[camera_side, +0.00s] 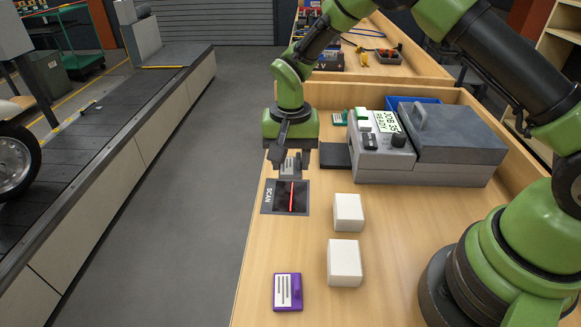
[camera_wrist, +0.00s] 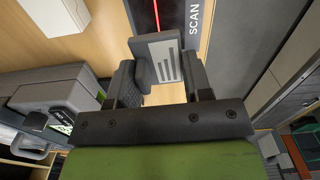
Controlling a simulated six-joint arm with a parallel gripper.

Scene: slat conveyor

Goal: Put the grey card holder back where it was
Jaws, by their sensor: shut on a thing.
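The grey card holder (camera_side: 290,168), with a white label bearing dark lines, is between the jaws of my gripper (camera_side: 290,158). In the wrist view the grey card holder (camera_wrist: 155,48) shows upright between the two fingers of my gripper (camera_wrist: 160,82). It is at the back edge of the dark scan pad (camera_side: 271,202), which has a red line across it. I cannot tell whether the holder touches the pad or table.
A purple card holder (camera_side: 287,292) lies at the front. Two white boxes (camera_side: 348,212) (camera_side: 344,262) stand right of the pad. A grey machine (camera_side: 430,155) with a lit display, a dark flat plate (camera_side: 335,156) and a green card holder (camera_side: 339,118) are behind. The table's left edge is close.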

